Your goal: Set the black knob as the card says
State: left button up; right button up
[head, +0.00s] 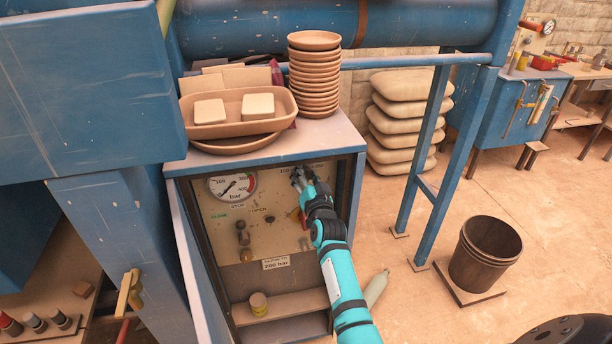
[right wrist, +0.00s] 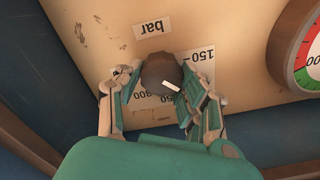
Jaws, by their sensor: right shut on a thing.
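The black knob (right wrist: 160,70) is round and dark with a white pointer mark, on the beige panel. In the right wrist view, which shows the panel upside down, the mark points down and right. Printed numbers around the knob include 150; others are partly covered by my fingers. My right gripper (head: 299,180) is at the panel's upper right, its fingers (right wrist: 162,80) shut on the knob from both sides. In the head view the gripper hides the knob. The card (head: 276,263) low on the panel reads 200 bar; its upper line is too small to read. My left gripper is not in view.
A pressure gauge (head: 232,188) sits left of the knob on the panel, with levers (head: 244,240) below. Stacked bowls (head: 315,68) and a tray (head: 235,125) stand on the cabinet top. A bucket (head: 486,255) stands right.

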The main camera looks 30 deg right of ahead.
jog(key=o, duration=1.1)
jog(key=shift+o, duration=0.2)
jog(key=v, duration=0.7)
jog(key=shift+s, duration=0.25)
jog(key=shift+f, duration=0.1)
